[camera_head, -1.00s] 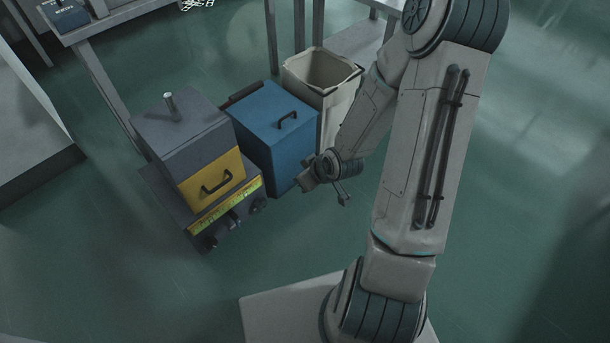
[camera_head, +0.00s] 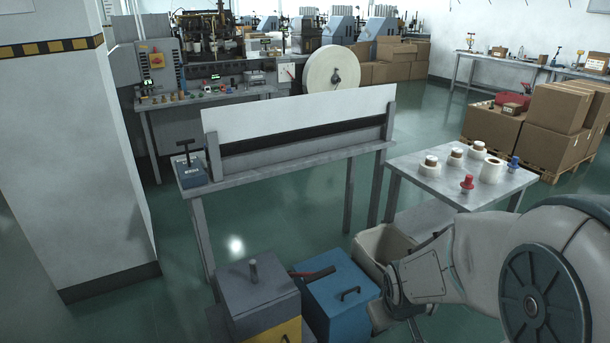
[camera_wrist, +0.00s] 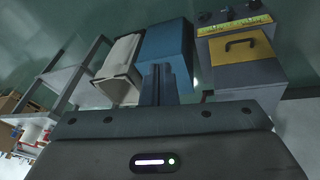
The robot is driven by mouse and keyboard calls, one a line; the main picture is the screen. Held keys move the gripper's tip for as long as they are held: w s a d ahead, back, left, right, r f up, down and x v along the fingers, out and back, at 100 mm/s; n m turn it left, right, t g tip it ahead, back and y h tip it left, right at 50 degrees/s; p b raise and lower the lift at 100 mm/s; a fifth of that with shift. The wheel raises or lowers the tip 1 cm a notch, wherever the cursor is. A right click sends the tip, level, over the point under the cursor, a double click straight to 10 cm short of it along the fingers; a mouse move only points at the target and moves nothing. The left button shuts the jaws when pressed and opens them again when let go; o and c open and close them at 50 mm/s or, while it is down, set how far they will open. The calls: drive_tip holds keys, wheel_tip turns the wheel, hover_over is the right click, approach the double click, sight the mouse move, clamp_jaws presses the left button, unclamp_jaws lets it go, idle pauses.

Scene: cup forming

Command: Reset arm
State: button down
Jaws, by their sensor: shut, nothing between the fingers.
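My gripper (camera_wrist: 158,72) shows in the wrist view, pointing away from the camera with its two fingers together and nothing between them. The blue box (camera_wrist: 166,45) is behind the fingertips in that view; I cannot tell the gap to it. In the head view my arm (camera_head: 500,270) fills the lower right corner. The gripper end is cut off or hidden at the bottom edge there. The blue box (camera_head: 341,298) with a black handle stands left of my arm.
A grey and yellow box (camera_head: 258,300) stands left of the blue box. A pale bin (camera_head: 383,246) is beside my arm. A table with a white panel (camera_head: 300,116) stands behind, and a table with rolls and stamps (camera_head: 455,181) is at right. Open floor lies beyond.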

drive_tip(key=s+a+r+m+p, duration=0.1)
drive_tip(key=s+r+p, duration=0.2)
drive_tip(key=r, duration=0.4)
drive_tip(key=s+a+r+m+p, duration=0.1)
drive_tip(key=s+r+p, duration=0.2)
drive_tip(key=r, duration=0.4)
drive_tip(key=s+a+r+m+y+p, duration=0.1)
drive_tip(key=s+r+p, duration=0.2)
drive_tip(key=r, duration=0.4)
drive_tip(key=shift+s+r+g, duration=0.4)
drive_tip(key=shift+s, duration=0.2)
